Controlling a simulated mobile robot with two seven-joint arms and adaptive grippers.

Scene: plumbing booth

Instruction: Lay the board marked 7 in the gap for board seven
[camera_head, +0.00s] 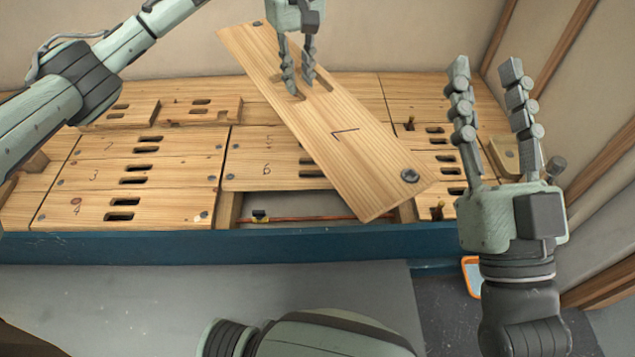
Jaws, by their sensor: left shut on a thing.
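The board marked 7 (345,150) is a long light wooden plank with slots and dark screws at its ends. It hangs tilted in the air above the floor boards, its near end lower right. My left gripper (298,85) is shut on it at its slots. The gap (310,205) lies in the front row, below board 6 (262,180), with a copper pipe and a small yellow-marked fitting inside. The held board covers the gap's right part. My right gripper (490,75) points upward, open and empty, right of the board.
Boards 3 and 4 (150,205) lie flat left of the gap. Loose boards (200,110) rest on top at the back left. A blue beam (150,245) runs along the front edge. The right wall (600,140) is close to my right gripper. An orange-rimmed object (470,275) lies low on the floor.

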